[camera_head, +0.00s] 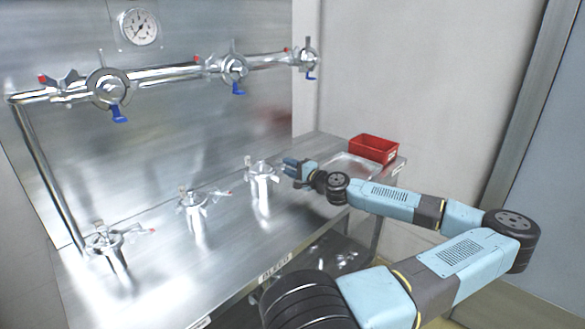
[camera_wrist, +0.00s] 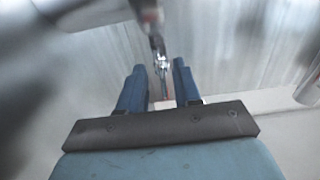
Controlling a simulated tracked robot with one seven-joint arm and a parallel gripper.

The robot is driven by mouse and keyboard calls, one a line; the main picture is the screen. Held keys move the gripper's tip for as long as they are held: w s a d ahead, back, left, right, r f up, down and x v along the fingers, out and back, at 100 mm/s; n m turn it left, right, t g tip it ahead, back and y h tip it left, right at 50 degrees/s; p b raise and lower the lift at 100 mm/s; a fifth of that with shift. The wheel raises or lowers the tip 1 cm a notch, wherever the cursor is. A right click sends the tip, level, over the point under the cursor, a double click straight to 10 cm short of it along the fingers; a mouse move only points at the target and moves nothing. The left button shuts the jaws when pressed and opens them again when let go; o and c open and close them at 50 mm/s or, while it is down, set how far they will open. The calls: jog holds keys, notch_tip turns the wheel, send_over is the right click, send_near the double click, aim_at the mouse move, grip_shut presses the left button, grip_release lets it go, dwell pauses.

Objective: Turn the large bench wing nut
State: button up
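Three metal posts topped with wing nuts stand on the steel bench: a left one (camera_head: 105,243), a middle one (camera_head: 193,200) and a right one (camera_head: 262,172). I cannot tell surely which is the large one. My gripper (camera_head: 290,167) is at the right post, just to its right, reaching in from the right. In the wrist view my gripper (camera_wrist: 159,68) has its two blue fingers apart. A thin metal wing (camera_wrist: 160,62) with a reddish tip lies between them in the picture, with gaps at both sides. Whether it lies at finger depth is unclear.
A pipe (camera_head: 165,74) with several clamps and blue handles runs along the back wall below a gauge (camera_head: 138,26). A red bin (camera_head: 373,149) and a shallow metal tray (camera_head: 352,167) are at the bench's right end. The front bench surface (camera_head: 150,290) is clear.

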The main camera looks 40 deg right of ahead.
jog(key=shift+s, duration=0.1)
jog(key=s, duration=0.9)
jog(key=s+d, duration=0.1)
jog(key=s, duration=0.3)
jog(key=shift+s, duration=0.3)
